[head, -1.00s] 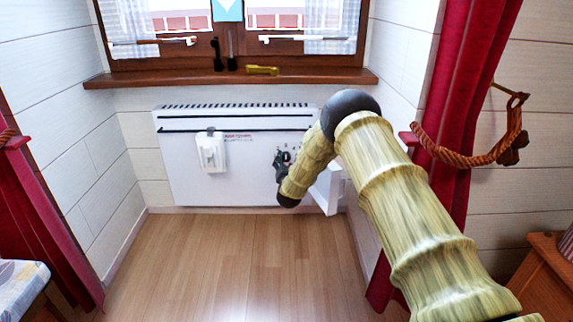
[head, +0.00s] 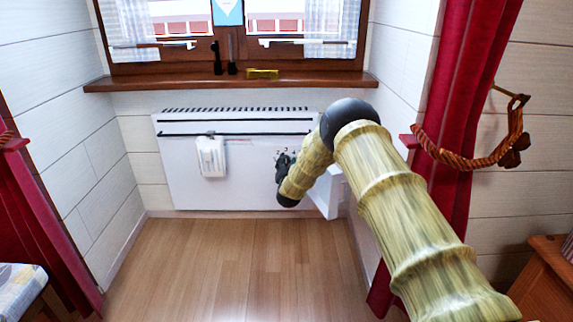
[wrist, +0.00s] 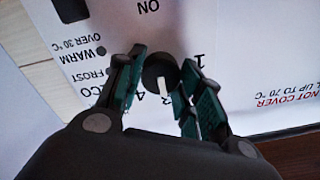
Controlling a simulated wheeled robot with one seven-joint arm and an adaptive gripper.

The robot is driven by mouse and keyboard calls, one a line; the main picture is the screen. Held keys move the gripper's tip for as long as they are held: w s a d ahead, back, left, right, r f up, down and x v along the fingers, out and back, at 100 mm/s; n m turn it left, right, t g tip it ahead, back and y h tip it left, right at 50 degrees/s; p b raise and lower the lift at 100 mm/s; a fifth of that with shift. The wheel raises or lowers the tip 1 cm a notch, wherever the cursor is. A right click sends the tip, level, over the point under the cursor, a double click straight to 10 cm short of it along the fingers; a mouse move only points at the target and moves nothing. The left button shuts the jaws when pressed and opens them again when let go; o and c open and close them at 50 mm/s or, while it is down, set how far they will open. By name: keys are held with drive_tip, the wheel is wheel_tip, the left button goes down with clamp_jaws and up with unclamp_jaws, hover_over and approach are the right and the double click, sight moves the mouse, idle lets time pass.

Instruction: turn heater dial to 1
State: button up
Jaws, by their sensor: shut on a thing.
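The white heater (head: 235,185) hangs on the wall below the window in the head view. My gripper (head: 281,160) is at its right part, hiding most of the dial there. In the wrist view, the heater dial (wrist: 158,70) is a round black knob with a white pointer mark. My gripper (wrist: 158,85) has its green-padded fingers on both sides of the dial, shut on it. The pointer is towards the lower side of the picture, near the printed 3 and 4. The printed 1 (wrist: 200,60) is to the right of the dial. The print appears upside down.
A white box (head: 211,156) is on the heater's left part. A wooden sill (head: 180,80) runs above the heater. A red curtain (head: 455,120) with a rope tie hangs at the right. The wooden floor (head: 220,265) in front is clear.

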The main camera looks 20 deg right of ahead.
drive_tip(key=shift+r+p, duration=0.1)
drive_tip(key=shift+p, duration=0.2)
drive_tip(key=n+p, duration=0.3)
drive_tip(key=shift+r, duration=0.1)
drive_tip(key=n+p, duration=0.3)
drive_tip(key=n, duration=0.2)
drive_tip(key=shift+a, duration=0.1)
drive_tip(key=n, duration=0.2)
drive_tip(key=n+p, duration=0.1)
drive_tip(key=n, duration=0.2)
drive_tip(key=shift+f+n, duration=0.3)
drive_tip(key=shift+n, duration=2)
drive_tip(key=o, duration=1)
